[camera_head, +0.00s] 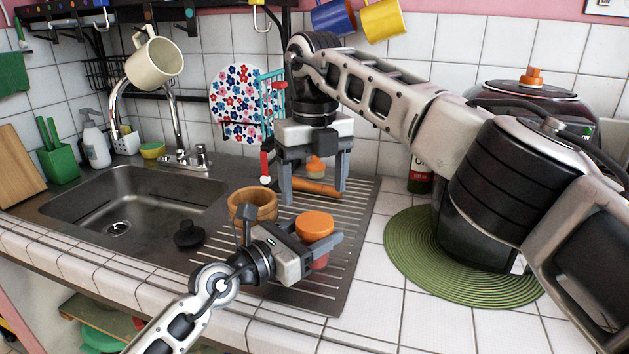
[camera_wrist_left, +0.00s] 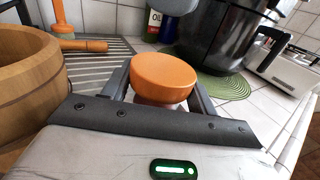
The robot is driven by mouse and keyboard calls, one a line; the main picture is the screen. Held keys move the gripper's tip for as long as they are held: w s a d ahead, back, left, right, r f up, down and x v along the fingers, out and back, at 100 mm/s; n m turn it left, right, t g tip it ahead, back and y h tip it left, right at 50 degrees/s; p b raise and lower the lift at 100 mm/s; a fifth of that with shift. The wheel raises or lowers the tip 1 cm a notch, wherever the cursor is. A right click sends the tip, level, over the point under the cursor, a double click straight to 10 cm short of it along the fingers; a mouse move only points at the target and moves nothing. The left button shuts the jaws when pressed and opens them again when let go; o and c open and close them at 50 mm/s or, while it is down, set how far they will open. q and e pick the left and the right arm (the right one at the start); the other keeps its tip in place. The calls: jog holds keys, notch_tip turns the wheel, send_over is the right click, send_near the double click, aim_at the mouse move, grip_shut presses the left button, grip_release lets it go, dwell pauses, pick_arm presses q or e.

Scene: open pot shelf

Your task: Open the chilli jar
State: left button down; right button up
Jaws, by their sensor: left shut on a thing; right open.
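The chilli jar, with a red body (camera_head: 321,262) and a round orange lid (camera_head: 314,225), stands on the ribbed drainboard, and the lid appears to be on it. My left gripper (camera_head: 319,241) is shut on the jar, with its fingers on either side, below the lid. In the left wrist view the orange lid (camera_wrist_left: 164,76) sits between the fingers; the body is mostly hidden. My right gripper (camera_head: 314,189) is open and points down, above and behind the jar, with nothing visible held in it.
A wooden bowl (camera_head: 253,204) stands left of the jar, near a black knobbed object (camera_head: 189,235). An orange wooden tool (camera_head: 318,187) lies behind the jar. The sink (camera_head: 125,210) is to the left. A big dark pot stands on a green round mat (camera_head: 405,248) at right.

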aim_at(314, 221)
notch_tip(314, 221, down, 6)
jog(key=shift+f, duration=0.25)
jog(key=c, duration=1)
jog(key=n, duration=0.4)
pick_arm(q)
jog(key=shift+f, duration=0.1)
pick_arm(e)
jog(key=shift+r, duration=0.1)
dwell(0.4)
jog(key=o, duration=1.1)
